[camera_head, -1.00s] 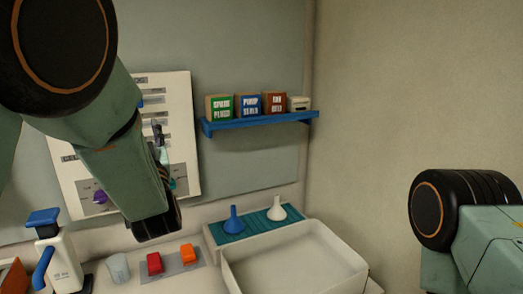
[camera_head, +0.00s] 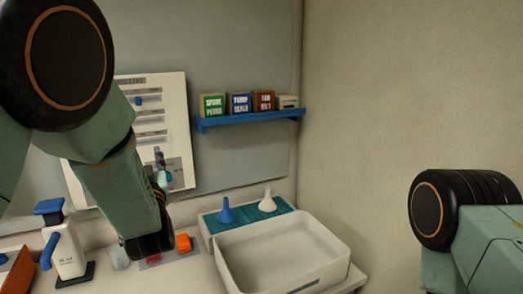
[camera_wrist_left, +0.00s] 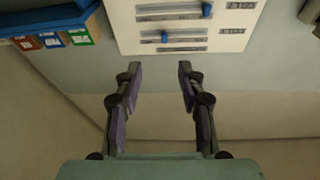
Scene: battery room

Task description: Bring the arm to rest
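My left arm comes in from the left in the head view, with its wrist low in front of the counter. The left gripper (camera_head: 160,158) is mostly hidden behind the wrist; dark finger parts show in front of the white wall panel (camera_head: 150,95). In the left wrist view the left gripper (camera_wrist_left: 160,70) is open, its two fingers apart with nothing between them. The panel (camera_wrist_left: 185,42) lies beyond the fingertips there. My right arm shows only as a link and joint at the right edge of the head view; its gripper is out of view.
A blue shelf (camera_head: 250,117) holds small labelled boxes. Below stand a white tray (camera_head: 285,255), blue funnel (camera_head: 226,213), white funnel (camera_head: 267,203) and orange block (camera_head: 183,243). A white bottle with a blue top (camera_head: 66,250) stands at left. Space before the right wall looks clear.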

